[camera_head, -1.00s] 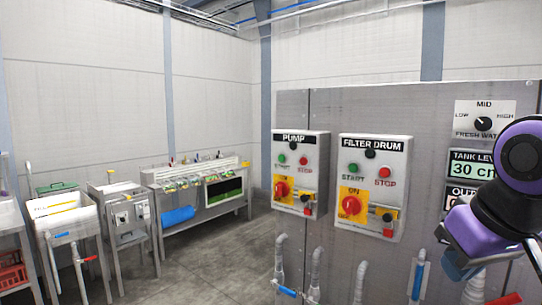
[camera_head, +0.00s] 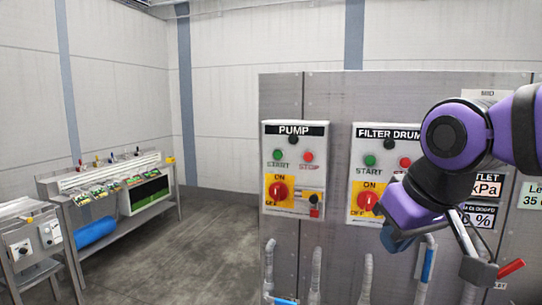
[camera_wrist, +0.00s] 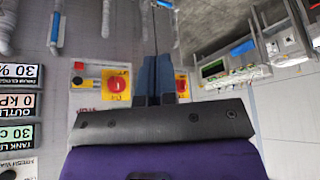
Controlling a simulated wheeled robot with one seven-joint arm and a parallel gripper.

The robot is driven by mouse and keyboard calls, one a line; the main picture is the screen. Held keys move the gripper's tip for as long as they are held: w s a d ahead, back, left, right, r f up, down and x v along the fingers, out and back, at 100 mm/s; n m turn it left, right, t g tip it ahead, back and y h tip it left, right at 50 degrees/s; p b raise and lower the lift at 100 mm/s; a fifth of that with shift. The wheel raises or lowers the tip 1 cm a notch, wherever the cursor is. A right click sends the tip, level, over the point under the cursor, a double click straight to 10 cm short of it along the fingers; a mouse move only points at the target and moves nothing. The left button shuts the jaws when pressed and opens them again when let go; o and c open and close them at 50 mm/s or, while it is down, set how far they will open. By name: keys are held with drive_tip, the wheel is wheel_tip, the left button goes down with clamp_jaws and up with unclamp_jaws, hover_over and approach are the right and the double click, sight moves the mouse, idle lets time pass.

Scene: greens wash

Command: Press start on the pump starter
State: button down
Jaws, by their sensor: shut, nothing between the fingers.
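The pump starter (camera_head: 295,185) is a light box labelled PUMP on the grey panel. It has a green START button (camera_head: 278,155), a red STOP button (camera_head: 308,157) and a red rotary switch (camera_head: 278,191) on a yellow plate. My gripper (camera_head: 391,240) is shut and empty, in front of the lower part of the filter drum starter, to the right of the pump starter and apart from it. In the wrist view, which is upside down, the shut blue fingers (camera_wrist: 154,82) partly cover a starter box at right; its START button cannot be made out.
The similar FILTER DRUM starter (camera_head: 361,170) sits just right of the pump starter, partly behind my arm. Pipes with a blue-handled valve (camera_head: 283,300) stand below.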

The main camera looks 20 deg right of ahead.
sight(275, 156)
drive_tip(key=w+a+r+m+t+y, duration=0.1)
drive_tip(key=w+a+m+t, duration=0.2)
drive_tip(key=w+m, duration=0.5)
drive_tip(key=w+a+r+m+t+y, duration=0.1)
drive_tip(key=w+a+m+t, duration=0.2)
drive_tip(key=w, duration=1)
drive_tip(key=w+a+r+m+t+y, duration=0.1)
drive_tip(key=w+a+m+t, duration=0.3)
drive_tip(key=w+m, duration=0.7)
drive_tip(key=shift+w+r+m+t, duration=0.25)
drive_tip(key=shift+r+m+t, duration=0.3)
drive_tip(key=shift+m+t, duration=0.45)
drive_tip(key=shift+w, duration=0.1)
drive_tip(key=shift+w+d, duration=0.85)
drive_tip(key=shift+w, duration=0.3)
drive_tip(key=shift+w+d, duration=0.85)
drive_tip(key=shift+w, duration=0.3)
drive_tip(key=shift+w+d, duration=0.85)
drive_tip(key=shift+w, duration=0.3)
drive_tip(key=shift+w+d, duration=0.1)
drive_tip(key=shift+w, duration=0.05)
